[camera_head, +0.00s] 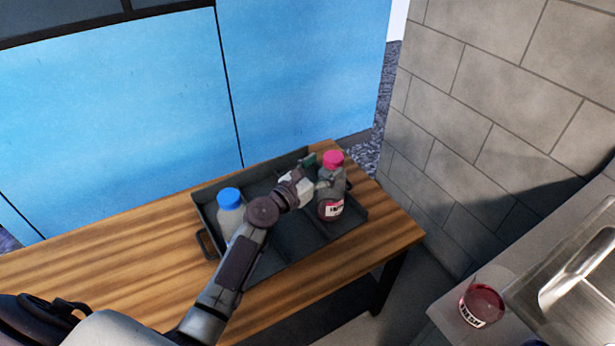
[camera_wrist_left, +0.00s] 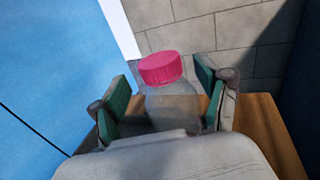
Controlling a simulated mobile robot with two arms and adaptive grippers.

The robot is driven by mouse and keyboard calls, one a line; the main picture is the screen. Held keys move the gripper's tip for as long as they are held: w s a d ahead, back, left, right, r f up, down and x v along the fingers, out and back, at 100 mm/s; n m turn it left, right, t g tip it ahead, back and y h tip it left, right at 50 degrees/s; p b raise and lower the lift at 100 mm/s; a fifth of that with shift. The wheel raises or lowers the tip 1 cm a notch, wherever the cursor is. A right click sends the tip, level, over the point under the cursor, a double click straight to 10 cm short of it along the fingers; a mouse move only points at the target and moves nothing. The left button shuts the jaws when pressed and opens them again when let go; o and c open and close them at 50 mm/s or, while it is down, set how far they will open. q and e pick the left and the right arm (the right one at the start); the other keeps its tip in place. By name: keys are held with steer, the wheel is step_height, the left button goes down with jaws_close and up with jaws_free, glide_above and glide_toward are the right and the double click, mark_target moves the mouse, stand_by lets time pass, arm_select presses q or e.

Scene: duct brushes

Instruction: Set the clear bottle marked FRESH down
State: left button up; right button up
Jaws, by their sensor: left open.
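A clear bottle with a pink cap (camera_head: 331,190) stands in the right part of a dark tray (camera_head: 262,268) on the wooden table. It has dark red contents low down and a white label whose word is too small to read. My left gripper (camera_head: 318,172) is open at this bottle, its fingers on either side. In the left wrist view the bottle (camera_wrist_left: 171,100) stands between the two green finger pads, with gaps visible on both sides. Its lower part is hidden there by my gripper. My right gripper is not in view.
A bottle with a blue cap (camera_head: 230,210) stands in the left part of the tray. The wooden table (camera_head: 130,240) is bare to the left. A grey block wall (camera_head: 480,120) rises at right. A red labelled container (camera_head: 481,305) stands on the counter near a metal sink.

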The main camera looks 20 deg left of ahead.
arm_select(q)
steer(key=v, duration=0.8)
